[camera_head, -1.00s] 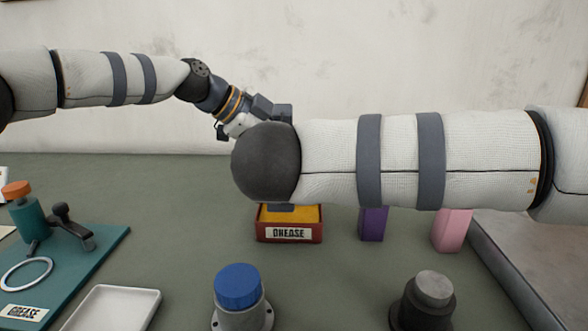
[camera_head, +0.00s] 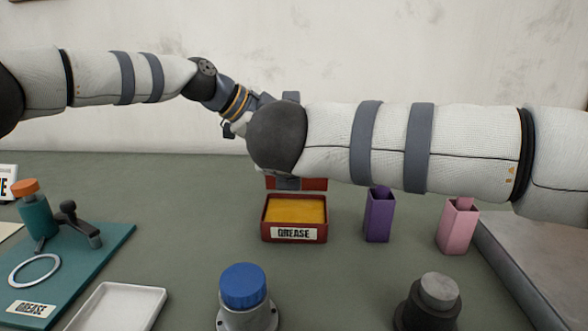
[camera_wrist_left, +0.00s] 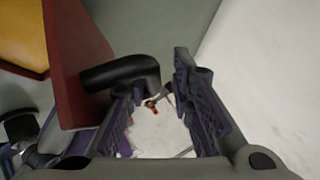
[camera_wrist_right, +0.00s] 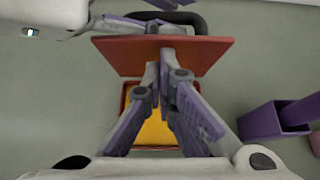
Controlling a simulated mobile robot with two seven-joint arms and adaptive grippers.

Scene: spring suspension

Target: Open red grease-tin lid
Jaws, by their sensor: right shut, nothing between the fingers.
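The red grease tin (camera_head: 294,235) stands on the table with yellow grease showing inside. Its red lid (camera_head: 318,184) stands raised at the tin's back edge, partly hidden by my right arm. In the right wrist view the lid (camera_wrist_right: 110,55) spans above the yellow grease, with a black handle (camera_wrist_right: 205,24) on its far side. My right gripper (camera_wrist_right: 163,62) is shut and empty, its tips over or against the lid's near face; contact is unclear. My left gripper (camera_wrist_left: 162,78) is open behind the lid, its fingers beside the black handle (camera_wrist_left: 115,72).
A purple holder (camera_head: 379,218) and a pink holder (camera_head: 457,228) stand right of the tin. A blue-capped mount (camera_head: 243,290), a dark grey mount (camera_head: 432,303) and a white tray (camera_head: 115,310) are in front. A teal mat (camera_head: 95,255) lies left.

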